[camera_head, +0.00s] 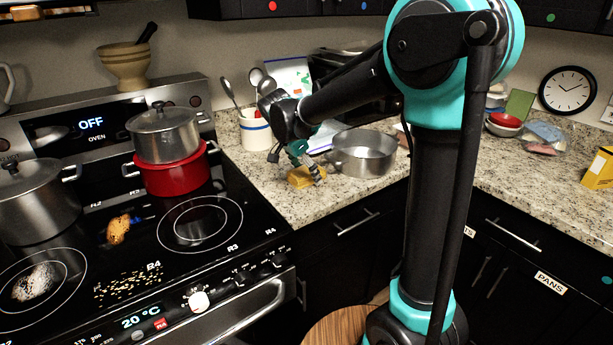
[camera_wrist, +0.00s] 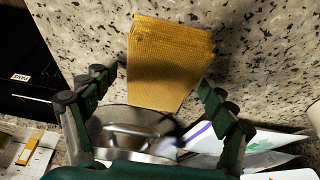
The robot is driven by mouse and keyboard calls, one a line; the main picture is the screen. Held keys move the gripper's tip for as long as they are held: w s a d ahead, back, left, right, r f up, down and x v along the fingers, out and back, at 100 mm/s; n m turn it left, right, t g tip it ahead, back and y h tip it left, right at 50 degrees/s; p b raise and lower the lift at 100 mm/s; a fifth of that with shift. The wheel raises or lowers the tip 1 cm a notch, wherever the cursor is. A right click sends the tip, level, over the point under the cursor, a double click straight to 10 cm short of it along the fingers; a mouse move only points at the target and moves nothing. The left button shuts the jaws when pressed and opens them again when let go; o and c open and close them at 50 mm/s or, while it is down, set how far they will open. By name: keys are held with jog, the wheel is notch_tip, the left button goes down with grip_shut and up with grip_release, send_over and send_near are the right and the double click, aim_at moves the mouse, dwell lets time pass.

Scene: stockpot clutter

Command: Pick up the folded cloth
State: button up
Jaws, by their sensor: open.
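The folded cloth (camera_head: 300,180) is yellow and lies on the speckled granite counter to the right of the stove. In the wrist view the cloth (camera_wrist: 168,60) shows as a flat, textured stack of layers at the top middle. My gripper (camera_head: 297,165) is just over the cloth in the head view. In the wrist view its fingers (camera_wrist: 163,76) are spread wide, one on each side of the cloth. Nothing is held. I cannot tell whether the fingertips touch the counter.
A metal pot (camera_head: 364,153) stands right beside the cloth. A utensil crock (camera_head: 256,132) and a propped white board or bag (camera_head: 290,78) stand behind. The stove (camera_head: 190,265) with a red pot (camera_head: 172,172) is to the left. The counter's front edge is close.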

aim_at(306, 170)
dwell(0.3)
jog(key=c, duration=1.2)
notch_tip(306, 170, up, 20)
jog(key=shift+r, duration=0.2)
jog(key=o, duration=0.6)
jog(key=c, duration=0.5)
jog(key=shift+s, duration=0.15)
